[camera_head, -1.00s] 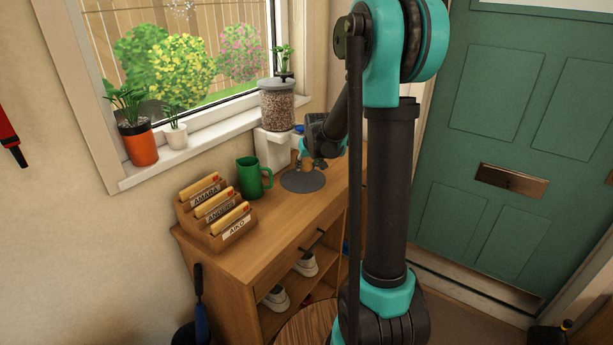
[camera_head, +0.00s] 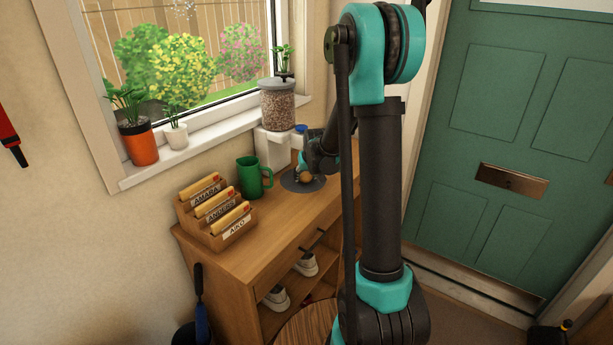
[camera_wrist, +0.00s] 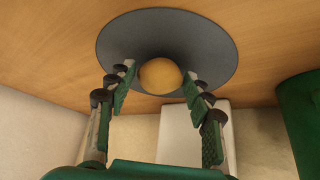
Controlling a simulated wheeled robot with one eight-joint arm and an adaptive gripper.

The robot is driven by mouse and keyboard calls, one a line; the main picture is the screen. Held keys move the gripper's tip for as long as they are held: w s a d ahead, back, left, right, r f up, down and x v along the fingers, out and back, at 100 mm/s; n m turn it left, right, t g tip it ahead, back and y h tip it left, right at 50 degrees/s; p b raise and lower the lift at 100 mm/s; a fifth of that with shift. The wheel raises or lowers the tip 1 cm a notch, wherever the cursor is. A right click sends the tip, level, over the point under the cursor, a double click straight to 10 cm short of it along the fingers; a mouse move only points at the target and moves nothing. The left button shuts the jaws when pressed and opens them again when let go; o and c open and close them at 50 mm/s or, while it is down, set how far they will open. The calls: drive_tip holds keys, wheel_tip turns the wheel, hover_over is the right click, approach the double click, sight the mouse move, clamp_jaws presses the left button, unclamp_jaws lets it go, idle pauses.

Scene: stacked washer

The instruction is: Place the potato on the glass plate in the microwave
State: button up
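The potato (camera_head: 305,177), a small round yellow-brown thing, is at the grey round disc (camera_head: 288,184) on top of the wooden cabinet. In the wrist view the potato (camera_wrist: 160,76) shows in front of the middle of the disc (camera_wrist: 120,42). My gripper (camera_wrist: 161,75) has a finger on each side of the potato, with a narrow gap seen on both sides. It looks open around the potato. In the head view my gripper (camera_head: 312,172) is low over the disc and partly covers it. I see no microwave or clear glass plate.
A green mug (camera_head: 250,177) stands left of the disc, and a letter rack (camera_head: 217,212) is farther left. A white object (camera_head: 272,148) with a jar (camera_head: 277,104) above it stands behind. The cabinet top (camera_head: 260,240) is clear in front.

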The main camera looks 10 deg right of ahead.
drive_tip(key=shift+o, duration=0.8)
